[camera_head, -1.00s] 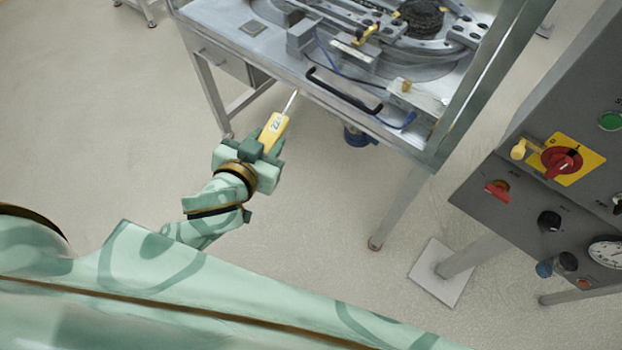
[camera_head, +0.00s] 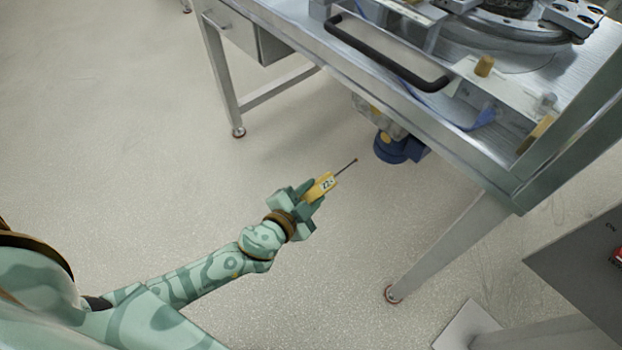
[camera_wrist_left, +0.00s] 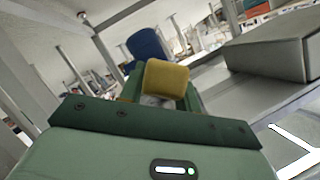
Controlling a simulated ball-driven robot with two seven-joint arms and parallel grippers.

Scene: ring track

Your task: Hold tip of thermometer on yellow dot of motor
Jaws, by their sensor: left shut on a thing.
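My left gripper (camera_head: 308,197) is shut on the yellow thermometer (camera_head: 321,187), whose display shows. Its thin dark probe points up and right, with the tip (camera_head: 356,160) short of the blue motor (camera_head: 400,149) in the picture. The motor hangs under the table beside a beige housing. A small yellow patch (camera_head: 385,138) shows on its left side; it looks like the dot. In the left wrist view the thermometer's yellow end (camera_wrist_left: 166,80) sits between the fingers and hides the probe. The blue motor (camera_wrist_left: 148,44) shows beyond it. My right gripper is out of view.
The metal table (camera_head: 460,150) overhangs the motor, with a black handle (camera_head: 385,52) along its front. A table leg (camera_head: 450,245) stands right of my gripper, and another (camera_head: 222,80) at the left. A grey cabinet (camera_head: 585,255) is at right. The floor around my arm is open.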

